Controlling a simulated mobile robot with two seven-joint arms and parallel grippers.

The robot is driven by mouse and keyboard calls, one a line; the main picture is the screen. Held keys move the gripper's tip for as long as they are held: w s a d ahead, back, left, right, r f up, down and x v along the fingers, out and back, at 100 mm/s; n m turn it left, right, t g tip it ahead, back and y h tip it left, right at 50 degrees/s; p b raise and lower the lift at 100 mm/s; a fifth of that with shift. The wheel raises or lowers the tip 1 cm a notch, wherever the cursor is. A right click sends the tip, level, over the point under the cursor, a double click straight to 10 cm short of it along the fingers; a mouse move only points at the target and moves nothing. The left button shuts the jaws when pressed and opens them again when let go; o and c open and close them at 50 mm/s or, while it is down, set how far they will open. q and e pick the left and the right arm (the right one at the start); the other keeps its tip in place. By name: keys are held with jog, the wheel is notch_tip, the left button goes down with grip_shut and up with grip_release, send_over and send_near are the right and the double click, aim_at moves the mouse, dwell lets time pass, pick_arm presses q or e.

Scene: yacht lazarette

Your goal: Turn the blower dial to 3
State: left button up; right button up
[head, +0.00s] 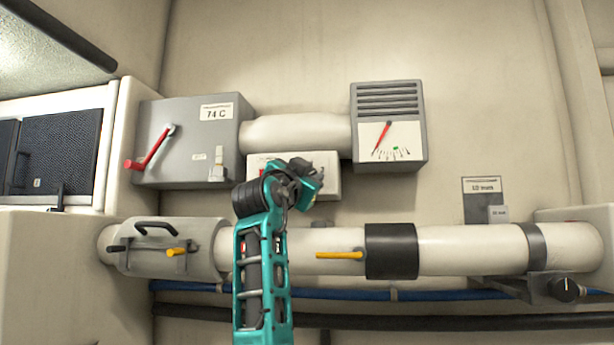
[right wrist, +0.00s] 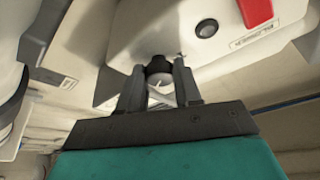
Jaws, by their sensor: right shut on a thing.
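The dial (right wrist: 158,66) is a small dark round knob on a white control box (head: 326,186) on the wall. In the right wrist view, my right gripper (right wrist: 159,82) has its two fingers on either side of the knob and is shut on it. In the head view my right gripper (head: 306,178) is in front of the white box and hides the dial. The dial's numbers and pointer setting cannot be read. My left gripper is not in view.
The box also carries a red switch (right wrist: 255,10) and a black round button (right wrist: 206,28). Above are a grey unit with a red lever (head: 150,150) and a gauge (head: 390,140). A white pipe (head: 470,250) runs below. Another black knob (head: 565,289) is at lower right.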

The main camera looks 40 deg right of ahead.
jog(key=o, duration=1)
jog(key=shift+o, duration=0.2)
jog(key=b+v, duration=0.3)
jog(key=v, duration=1)
jog(key=shift+f, duration=0.1)
